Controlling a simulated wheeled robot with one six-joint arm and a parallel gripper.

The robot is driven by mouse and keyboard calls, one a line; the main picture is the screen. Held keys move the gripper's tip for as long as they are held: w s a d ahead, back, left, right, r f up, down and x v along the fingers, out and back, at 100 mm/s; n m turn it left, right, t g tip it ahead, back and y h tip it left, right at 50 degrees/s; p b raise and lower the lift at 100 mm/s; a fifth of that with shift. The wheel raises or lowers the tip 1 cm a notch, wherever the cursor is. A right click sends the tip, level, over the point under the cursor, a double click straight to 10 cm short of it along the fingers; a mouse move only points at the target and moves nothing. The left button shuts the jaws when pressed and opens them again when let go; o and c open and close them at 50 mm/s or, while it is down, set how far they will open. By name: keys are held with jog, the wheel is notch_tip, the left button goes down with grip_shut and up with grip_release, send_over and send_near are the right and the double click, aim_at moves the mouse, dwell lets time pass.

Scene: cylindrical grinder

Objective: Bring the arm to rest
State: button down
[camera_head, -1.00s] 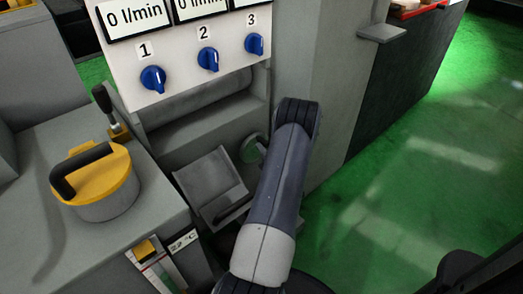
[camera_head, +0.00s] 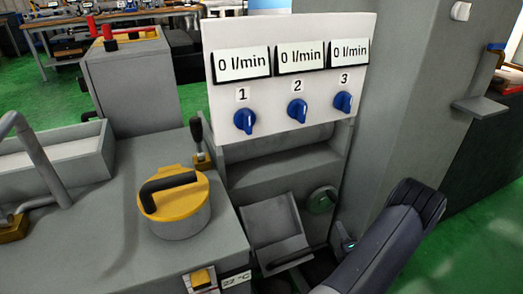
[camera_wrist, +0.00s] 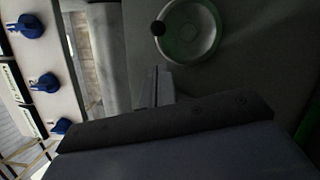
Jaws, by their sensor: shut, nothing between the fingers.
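My gripper (camera_wrist: 155,87) shows in the wrist view as two narrow dark fingers close together, shut and empty. A round grey handwheel (camera_wrist: 188,30) with a dark knob is beyond the fingers, above and to the right of them. The fingers look apart from it, though the depth is hard to judge. In the head view my arm (camera_head: 385,245) rises from the bottom edge at the lower right.
A white panel (camera_head: 290,32) carries three blue knobs and displays reading 0 l/min. The handwheel (camera_head: 322,200) sits below it. A yellow-lidded pot (camera_head: 178,205) and a black lever (camera_head: 197,138) are on the grey machine. Green floor (camera_head: 480,245) lies open at the right.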

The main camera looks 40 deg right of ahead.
jog(key=shift+w+d, duration=0.1)
jog(key=shift+w, duration=0.05)
jog(key=b+x, duration=0.2)
jog(key=x, duration=0.8)
jog(key=shift+w, duration=0.25)
